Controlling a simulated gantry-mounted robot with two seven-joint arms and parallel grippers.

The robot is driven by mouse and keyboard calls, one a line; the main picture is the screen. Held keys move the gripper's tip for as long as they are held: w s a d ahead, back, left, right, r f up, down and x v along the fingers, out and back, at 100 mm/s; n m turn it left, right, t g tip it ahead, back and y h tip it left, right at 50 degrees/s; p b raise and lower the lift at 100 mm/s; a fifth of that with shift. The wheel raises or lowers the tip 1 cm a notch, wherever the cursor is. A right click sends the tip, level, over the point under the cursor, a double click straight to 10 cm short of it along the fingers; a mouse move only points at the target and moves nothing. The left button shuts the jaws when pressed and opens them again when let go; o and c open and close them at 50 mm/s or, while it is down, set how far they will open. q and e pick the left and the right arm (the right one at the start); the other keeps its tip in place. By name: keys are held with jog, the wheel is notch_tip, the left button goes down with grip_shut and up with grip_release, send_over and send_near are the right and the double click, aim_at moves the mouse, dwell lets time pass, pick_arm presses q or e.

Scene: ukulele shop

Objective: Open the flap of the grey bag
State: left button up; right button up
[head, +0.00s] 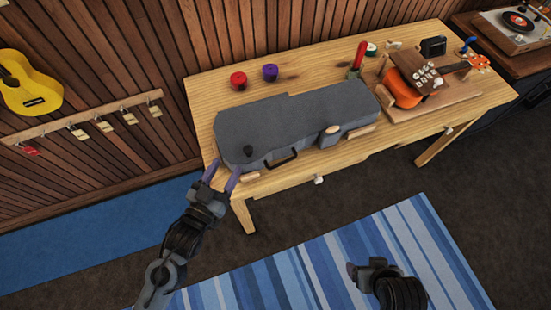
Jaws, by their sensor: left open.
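The grey bag (292,120) lies flat on the wooden table, its flap closed over the top. My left gripper (222,176) is open and empty at the table's front left corner, just in front of the bag's left end. I cannot tell whether a fingertip touches the bag. My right gripper (352,271) is low over the striped rug, away from the table; its fingers are mostly hidden.
Small wooden blocks sit along the bag's edges. Red (238,80) and purple (270,72) round items stand behind it. An orange ukulele (402,90) rests on a wooden board (436,98) at right.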

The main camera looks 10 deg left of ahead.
pick_arm(q)
jog(key=b, duration=0.5)
send_near(248, 149)
jog(key=x, duration=0.3)
jog(key=b+x, duration=0.1)
jog(key=x, duration=0.6)
jog(key=shift+w+f+b, duration=0.1)
jog(key=shift+f+b, duration=0.2)
pick_arm(e)
notch_tip(248, 149, down, 9)
jog(key=shift+d+r, duration=0.15)
jog(key=shift+d, duration=0.1)
jog(key=shift+s, duration=0.1)
pick_arm(q)
grip_shut()
